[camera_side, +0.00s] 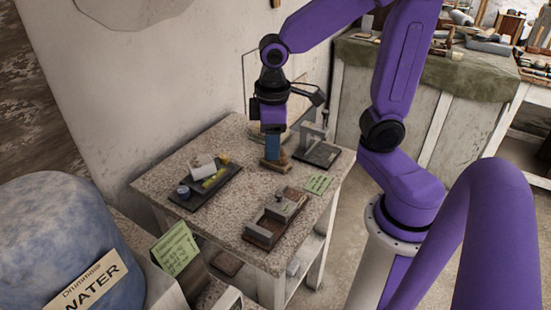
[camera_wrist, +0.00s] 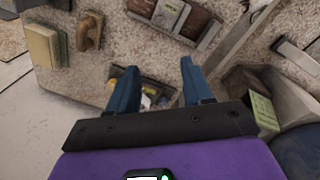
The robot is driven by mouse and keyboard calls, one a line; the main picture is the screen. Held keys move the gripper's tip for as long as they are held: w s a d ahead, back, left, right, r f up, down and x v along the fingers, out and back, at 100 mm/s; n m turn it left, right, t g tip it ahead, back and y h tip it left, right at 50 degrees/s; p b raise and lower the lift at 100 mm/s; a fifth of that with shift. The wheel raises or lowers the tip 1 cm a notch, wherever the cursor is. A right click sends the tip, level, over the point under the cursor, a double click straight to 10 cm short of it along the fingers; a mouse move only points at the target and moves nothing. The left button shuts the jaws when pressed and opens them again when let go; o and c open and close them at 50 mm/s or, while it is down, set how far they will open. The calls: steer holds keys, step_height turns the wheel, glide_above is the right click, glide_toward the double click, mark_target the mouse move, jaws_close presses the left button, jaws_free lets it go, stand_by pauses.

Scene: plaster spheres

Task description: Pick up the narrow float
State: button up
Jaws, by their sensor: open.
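My gripper (camera_side: 272,152) points down over the speckled table, and its two blue fingers stand apart in the wrist view (camera_wrist: 158,66) with nothing gripped between them. A small brown wooden piece with a raised handle (camera_wrist: 90,31), which looks like the narrow float, lies up and left of the fingers in the wrist view. In the side view a brown piece (camera_side: 275,166) shows just below the fingers; I cannot tell for sure that it is the same thing. A wider pale block-like piece (camera_wrist: 43,45) lies left of the handled one.
A brown wooden tray (camera_side: 262,234) with a grey block stands at the table's front. A dark tray (camera_side: 185,203) with white and yellow things lies at the left. A metal piece on a dark base (camera_side: 320,153) and a green card (camera_side: 318,184) are at the right.

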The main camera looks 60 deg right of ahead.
steer(key=w+d+m, duration=0.4)
steer(key=w+d, duration=0.2)
steer(key=w, duration=0.1)
steer(key=m+h, duration=0.1)
steer(key=m, duration=0.2)
glide_above(281, 165)
steer(key=w, duration=0.4)
steer(key=shift+g, duration=0.4)
step_height(281, 165, down, 12)
steer(key=shift+s+r, duration=0.1)
steer(key=shift+s, duration=0.05)
steer(key=f, duration=0.2)
steer(key=s+d+f, duration=0.1)
steer(key=shift+f, duration=0.3)
steer(key=shift+w+f, duration=0.1)
steer(key=shift+f, duration=0.6)
jaws_close()
